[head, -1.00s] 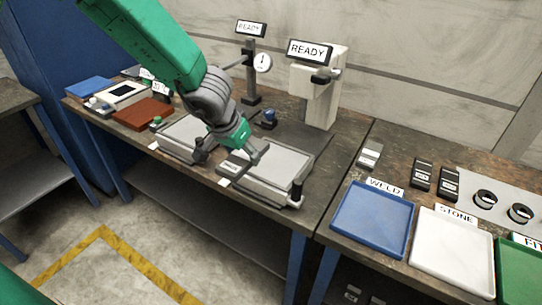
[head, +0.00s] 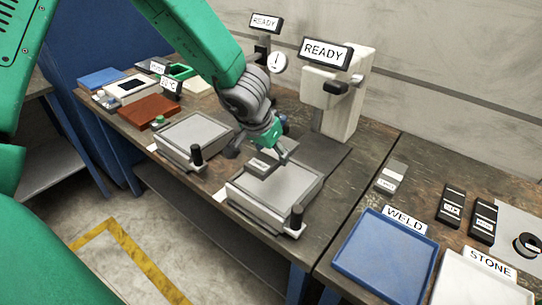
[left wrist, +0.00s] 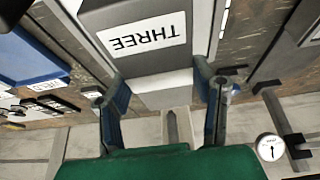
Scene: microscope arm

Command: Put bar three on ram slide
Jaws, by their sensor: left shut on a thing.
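Bar three (left wrist: 188,62), a grey block with a white label reading THREE, fills the top of the left wrist view. My left gripper (left wrist: 163,92) is shut on it, one finger on each side. In the head view the gripper (head: 262,153) holds the bar (head: 262,166) above the back left part of a pale flat slide (head: 272,192) with a black knob. This slide lies in front of the white press (head: 340,95) with a READY sign; I take it as the ram slide. Whether the bar touches it I cannot tell. My right gripper is not in view.
A second pale slide (head: 192,134) with a black knob is on the left. A dial gauge stand (head: 277,63) is behind. To the right are a blue WELD tray (head: 388,255), a white STONE tray (head: 480,285) and dark bars (head: 451,203).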

